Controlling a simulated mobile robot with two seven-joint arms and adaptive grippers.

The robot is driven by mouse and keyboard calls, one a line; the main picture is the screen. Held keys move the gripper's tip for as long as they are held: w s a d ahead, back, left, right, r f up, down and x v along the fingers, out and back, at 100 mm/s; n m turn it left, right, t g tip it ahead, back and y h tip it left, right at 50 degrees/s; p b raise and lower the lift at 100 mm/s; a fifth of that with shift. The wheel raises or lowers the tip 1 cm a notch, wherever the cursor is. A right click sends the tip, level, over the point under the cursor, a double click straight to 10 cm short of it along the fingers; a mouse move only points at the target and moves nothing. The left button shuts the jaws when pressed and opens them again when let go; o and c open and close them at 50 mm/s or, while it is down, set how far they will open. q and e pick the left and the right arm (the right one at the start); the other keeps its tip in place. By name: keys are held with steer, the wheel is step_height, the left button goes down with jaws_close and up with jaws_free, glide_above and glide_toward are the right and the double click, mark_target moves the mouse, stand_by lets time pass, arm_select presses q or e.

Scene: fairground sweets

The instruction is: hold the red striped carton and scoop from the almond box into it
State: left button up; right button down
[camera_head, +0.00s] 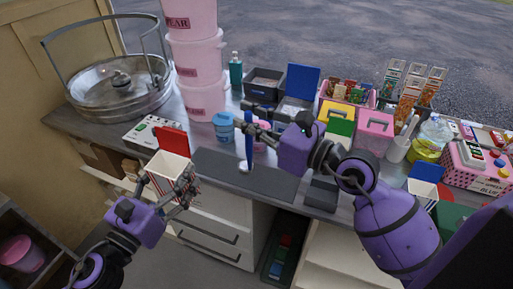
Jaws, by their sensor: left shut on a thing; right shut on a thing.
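The striped carton (168,168), white with a red raised back (173,141), is at the counter's front edge, its open top facing up. My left gripper (176,194) is shut on it, at its lower right side. My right gripper (250,131) is shut on a scoop with a blue handle (249,151). The scoop hangs down, its small pale bowl (244,167) just over the dark grey mat. I cannot tell which box holds the almonds; a dark box with a raised blue lid (301,82) stands behind my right gripper, its contents hard to make out.
A dark mat (215,167) lies along the counter front. Stacked pink tubs (196,60), a blue jar (223,127) and a round metal machine (90,98) stand behind and left. Pink boxes (374,130) and a white cup (397,149) crowd the right.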

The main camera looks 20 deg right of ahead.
steer(key=a+r+n+g+y, duration=0.2)
steer(key=a+r, duration=0.1)
steer(key=r, duration=0.5)
steer(key=a+r+n+g+y, duration=0.2)
steer(key=a+r, duration=0.1)
steer(key=r, duration=0.6)
steer(key=s+a+r+n+g+y, duration=0.2)
steer(key=a+r+g, duration=0.15)
steer(key=a, duration=0.55)
steer(key=w+d+f+m, duration=0.3)
steer(key=w+f+m, duration=1)
steer(key=f, duration=0.1)
steer(key=shift+w+d+f+m, duration=0.3)
steer(key=shift+w+d+f, duration=0.05)
steer(key=shift+w, duration=0.05)
